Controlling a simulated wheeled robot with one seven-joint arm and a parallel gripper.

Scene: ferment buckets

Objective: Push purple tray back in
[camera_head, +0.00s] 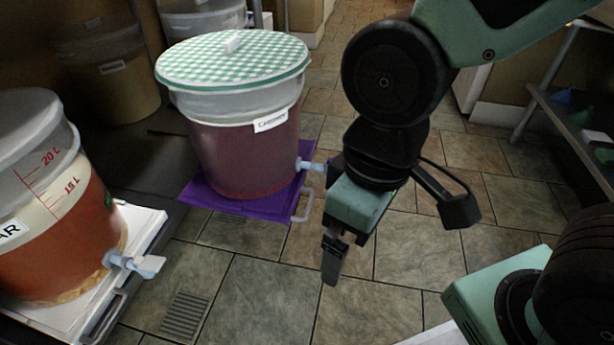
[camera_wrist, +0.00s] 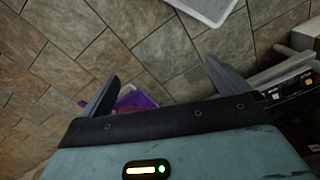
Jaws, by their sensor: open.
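The purple tray (camera_head: 262,208) sticks out over the floor, left of centre in the head view, with a pale handle (camera_head: 303,206) on its front edge. A bucket of dark red liquid (camera_head: 240,155) with a green checked lid stands on it, its tap pointing right. My gripper (camera_head: 333,262) hangs to the right of the tray, pointing down, apart from tray and handle. The wrist view shows its two fingers spread with nothing between them. Part of the purple tray (camera_wrist: 137,100) shows there beside the left finger, mostly hidden.
A bucket of orange-red liquid (camera_head: 60,215) stands on a white tray (camera_head: 143,218) at left, its tap facing right. More buckets (camera_head: 108,75) stand behind. A shelf (camera_head: 575,130) is at far right. Tiled floor (camera_head: 420,245) is open around my gripper.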

